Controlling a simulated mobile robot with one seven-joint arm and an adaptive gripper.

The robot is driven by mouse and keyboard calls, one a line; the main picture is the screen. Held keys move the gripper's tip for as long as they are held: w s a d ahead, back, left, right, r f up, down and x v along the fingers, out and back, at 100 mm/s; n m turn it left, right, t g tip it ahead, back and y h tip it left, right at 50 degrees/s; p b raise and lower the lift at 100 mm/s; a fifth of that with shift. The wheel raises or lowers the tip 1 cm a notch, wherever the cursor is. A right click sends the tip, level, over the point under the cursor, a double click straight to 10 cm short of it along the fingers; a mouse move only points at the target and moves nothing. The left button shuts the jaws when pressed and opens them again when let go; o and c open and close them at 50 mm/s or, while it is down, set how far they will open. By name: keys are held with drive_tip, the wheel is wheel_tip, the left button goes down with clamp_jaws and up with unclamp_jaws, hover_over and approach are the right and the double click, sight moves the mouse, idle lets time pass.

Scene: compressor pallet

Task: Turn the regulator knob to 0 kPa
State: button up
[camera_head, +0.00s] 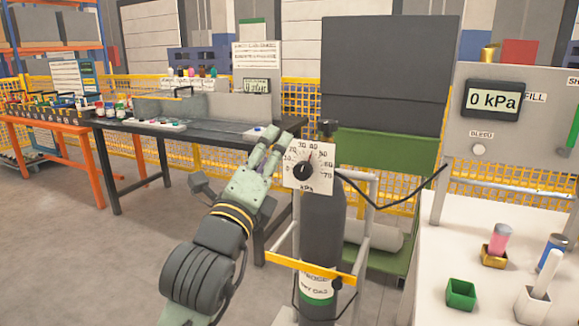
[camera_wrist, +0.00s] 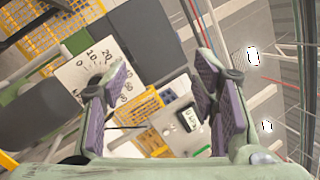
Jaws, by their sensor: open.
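The regulator dial plate (camera_head: 322,180) is a white square marked in kPa, on top of a dark gas cylinder (camera_head: 322,235). Its black knob (camera_head: 301,170) sits at the centre of the scale. A thin mark runs from the knob up towards the 30–40 part, but the exact setting is too small to tell. My gripper (camera_head: 273,143) is open and empty, just left of the plate, apart from the knob. In the wrist view the open fingers (camera_wrist: 164,72) show purple pads. The tilted dial plate (camera_wrist: 78,70) is partly behind the left finger, which hides most of the knob.
A panel display (camera_head: 492,100) reads 0 kPa, above a BLEED button (camera_head: 479,150). A yellow bar (camera_head: 310,270) and grey frame surround the cylinder. A dark hose (camera_head: 395,203) runs right to the panel. A dark workbench (camera_head: 215,133) stands behind my arm.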

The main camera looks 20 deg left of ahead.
sight(302, 173)
drive_tip(key=w+f+m+g+h, duration=0.2)
drive_tip(key=w+f+m+g, duration=0.25)
drive_tip(key=f, duration=0.45)
drive_tip(key=shift+t, duration=0.35)
drive_tip(key=w+p, duration=0.1)
drive_tip(key=w, duration=0.2)
drive_tip(key=w+p, duration=0.1)
drive_tip(key=w, duration=0.2)
drive_tip(key=w+d+p, duration=0.1)
drive_tip(key=w, duration=0.3)
drive_tip(key=shift+r+p, duration=0.2)
drive_tip(key=shift+p, duration=0.1)
drive_tip(key=shift+s, duration=0.1)
drive_tip(key=shift+c, duration=0.5)
drive_tip(key=c, duration=1.1)
